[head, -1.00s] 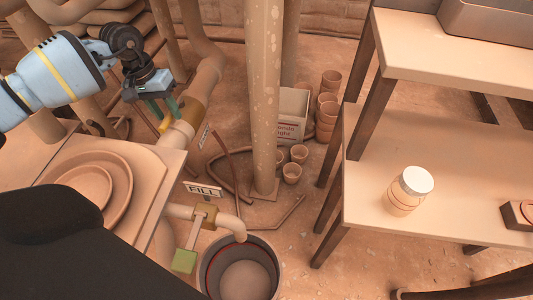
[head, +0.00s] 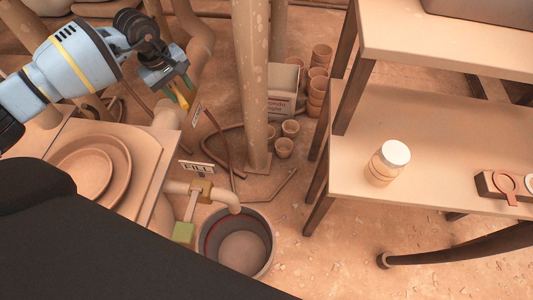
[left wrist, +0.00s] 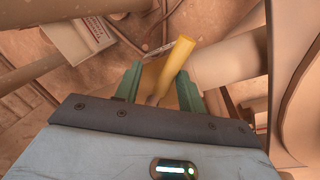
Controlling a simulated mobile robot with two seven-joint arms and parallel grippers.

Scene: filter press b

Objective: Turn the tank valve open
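A yellow valve lever (left wrist: 176,66) shows in the left wrist view, beside a thick tan pipe (left wrist: 228,62). It stands between the two green fingers of my left gripper (left wrist: 160,88), closer to the right finger. The fingers are apart, and I see no firm closing on the lever. In the head view my left gripper (head: 180,92) is at the upper left, over the pipework, and hides most of this valve. A sign plate (head: 196,115) beside it is too slanted to read. My right gripper is not in view.
Below, a FILL sign (head: 197,168) marks a second valve with a green handle (head: 184,232), whose spout hangs over a bucket (head: 211,267). A tan post (head: 251,80) stands right of the gripper. A jar (head: 387,163) is on the right bench (head: 440,150).

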